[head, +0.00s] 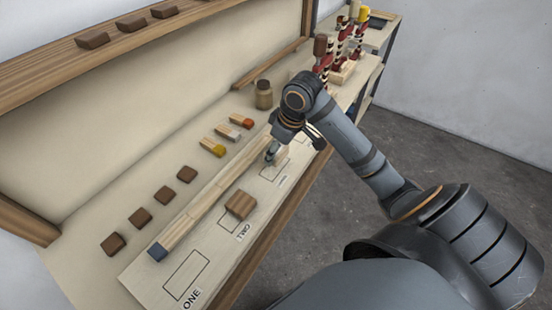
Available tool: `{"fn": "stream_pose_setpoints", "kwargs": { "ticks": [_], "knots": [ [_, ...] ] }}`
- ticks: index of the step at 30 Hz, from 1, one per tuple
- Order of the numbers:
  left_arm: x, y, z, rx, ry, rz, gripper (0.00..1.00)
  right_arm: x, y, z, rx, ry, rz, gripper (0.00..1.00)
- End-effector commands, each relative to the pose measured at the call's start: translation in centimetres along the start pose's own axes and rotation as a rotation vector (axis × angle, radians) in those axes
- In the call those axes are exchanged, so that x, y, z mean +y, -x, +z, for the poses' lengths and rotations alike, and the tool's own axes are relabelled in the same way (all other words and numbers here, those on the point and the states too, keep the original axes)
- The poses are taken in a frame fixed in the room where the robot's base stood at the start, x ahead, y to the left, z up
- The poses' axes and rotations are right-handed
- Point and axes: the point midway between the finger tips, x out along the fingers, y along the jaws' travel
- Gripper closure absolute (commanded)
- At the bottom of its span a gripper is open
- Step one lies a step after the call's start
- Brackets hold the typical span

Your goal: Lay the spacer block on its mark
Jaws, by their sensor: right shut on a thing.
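My right gripper (271,154) reaches down over the pale marked board (150,290), beside the long wooden strip (205,203) with a dark blue end. It is shut on a small pale block (282,157), mostly hidden by the fingers; whether the block touches the board I cannot tell. A brown wooden block (240,205) lies on the board beside the outlined mark labelled TWO (230,232), partly covering it. The mark labelled ONE (187,277) is bare. Another outlined mark (270,170) shows near my gripper. My left gripper is not in view.
Several dark brown blocks (165,195) lie in a row left of the strip. Red clamps (325,62) stand at the far end. A shelf (130,40) runs above.

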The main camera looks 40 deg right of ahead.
Motion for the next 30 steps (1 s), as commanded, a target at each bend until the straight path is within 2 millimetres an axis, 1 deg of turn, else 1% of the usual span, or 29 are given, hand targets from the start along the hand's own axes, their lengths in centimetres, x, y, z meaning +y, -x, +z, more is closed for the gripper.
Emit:
{"fn": "stream_pose_setpoints", "kwargs": {
  "ticks": [2, 4, 5, 9, 11, 22, 23, 27, 30],
  "knots": [
    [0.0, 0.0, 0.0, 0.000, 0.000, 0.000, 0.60, -0.1, -0.1, 0.0, 0.000, 0.000, 0.000, 0.66],
    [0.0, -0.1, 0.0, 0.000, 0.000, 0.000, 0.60, -0.5, -0.6, 0.0, 0.001, 0.000, -0.004, 0.66],
    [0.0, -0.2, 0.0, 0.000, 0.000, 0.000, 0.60, -0.8, -0.9, -0.1, 0.001, -0.001, -0.005, 0.66],
    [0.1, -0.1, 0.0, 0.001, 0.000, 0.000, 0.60, -0.7, -3.1, 0.7, -0.004, -0.002, -0.001, 0.66],
    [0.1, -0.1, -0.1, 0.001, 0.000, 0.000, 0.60, -0.7, -3.6, 0.8, -0.003, -0.001, -0.001, 0.66],
    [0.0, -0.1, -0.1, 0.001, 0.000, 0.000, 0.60, -0.6, -4.0, 0.9, -0.001, 0.000, 0.000, 0.66],
    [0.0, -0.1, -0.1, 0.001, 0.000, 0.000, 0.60, -0.6, -4.0, 0.8, -0.001, 0.000, 0.000, 0.31],
    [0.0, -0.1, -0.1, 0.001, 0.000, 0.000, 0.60, -0.6, -4.0, 0.8, -0.001, 0.000, 0.000, 0.12],
    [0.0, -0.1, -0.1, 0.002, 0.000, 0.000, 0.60, -0.6, -4.0, 0.8, -0.001, 0.000, 0.000, 0.12]
  ]
}}
